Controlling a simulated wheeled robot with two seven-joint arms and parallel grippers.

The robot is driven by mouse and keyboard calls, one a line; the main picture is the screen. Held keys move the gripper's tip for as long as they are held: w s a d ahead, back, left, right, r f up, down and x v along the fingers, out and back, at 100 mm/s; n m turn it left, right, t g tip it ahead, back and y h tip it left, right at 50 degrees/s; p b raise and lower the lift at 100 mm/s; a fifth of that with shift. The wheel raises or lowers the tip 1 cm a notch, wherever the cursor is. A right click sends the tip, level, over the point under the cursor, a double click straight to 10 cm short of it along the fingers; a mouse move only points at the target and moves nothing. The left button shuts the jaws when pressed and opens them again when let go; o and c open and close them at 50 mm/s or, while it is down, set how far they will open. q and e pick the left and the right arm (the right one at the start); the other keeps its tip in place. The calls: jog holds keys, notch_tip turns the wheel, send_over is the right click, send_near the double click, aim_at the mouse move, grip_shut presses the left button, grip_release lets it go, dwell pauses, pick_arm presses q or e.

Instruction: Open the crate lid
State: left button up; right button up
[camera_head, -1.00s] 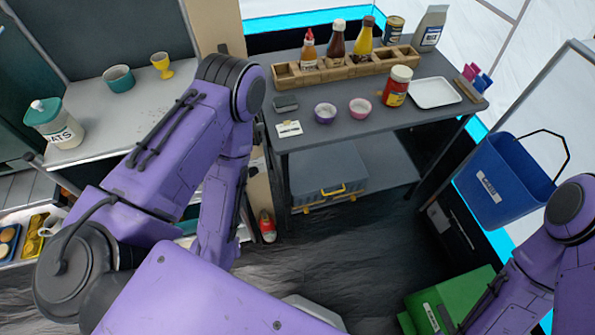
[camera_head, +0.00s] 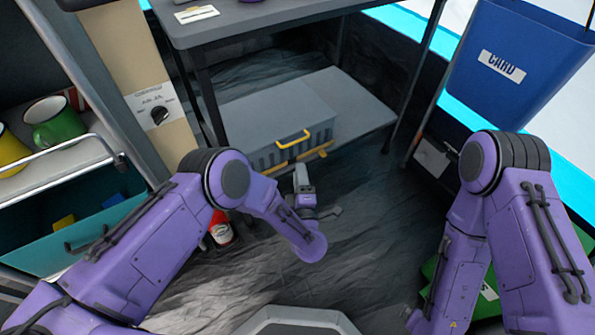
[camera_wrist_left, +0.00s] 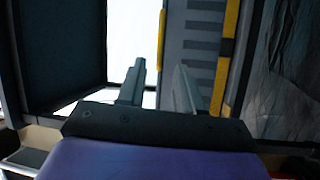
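The grey crate (camera_head: 258,152) sits on the low shelf under the table, its lid (camera_head: 262,108) flat and closed. A yellow handle (camera_head: 293,140) is on its front. My left gripper (camera_head: 301,172) is low in front of the crate, just below the handle in the picture; whether it touches is unclear. In the left wrist view, the left gripper (camera_wrist_left: 162,82) has its fingers apart with nothing between them. The ribbed crate front (camera_wrist_left: 197,45) lies beyond and right of the fingers, with the yellow handle (camera_wrist_left: 162,40) ahead of the gap. My right gripper is out of view.
The dark table top (camera_head: 255,22) overhangs the crate, with a leg (camera_head: 203,95) at the left. A blue bin (camera_head: 505,70) hangs at the right. A red-and-white bottle (camera_head: 220,232) stands near my left arm. Dark floor (camera_head: 375,215) is clear between my arms.

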pick_arm(q)
jog(key=shift+n+y, duration=0.3)
jog(key=shift+n, duration=0.4)
jog(key=b+x, duration=0.1)
jog(key=x, duration=0.2)
jog(key=b+x, duration=0.1)
jog(key=x, duration=0.3)
jog(key=d+b+x, duration=0.1)
jog(key=b+x, duration=0.1)
jog(key=x, duration=0.1)
jog(key=shift+w+a+f, duration=0.1)
jog(key=shift+w+a, duration=0.05)
jog(key=shift+w, duration=0.3)
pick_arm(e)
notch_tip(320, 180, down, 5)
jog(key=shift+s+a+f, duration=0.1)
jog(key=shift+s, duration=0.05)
pick_arm(q)
grip_shut()
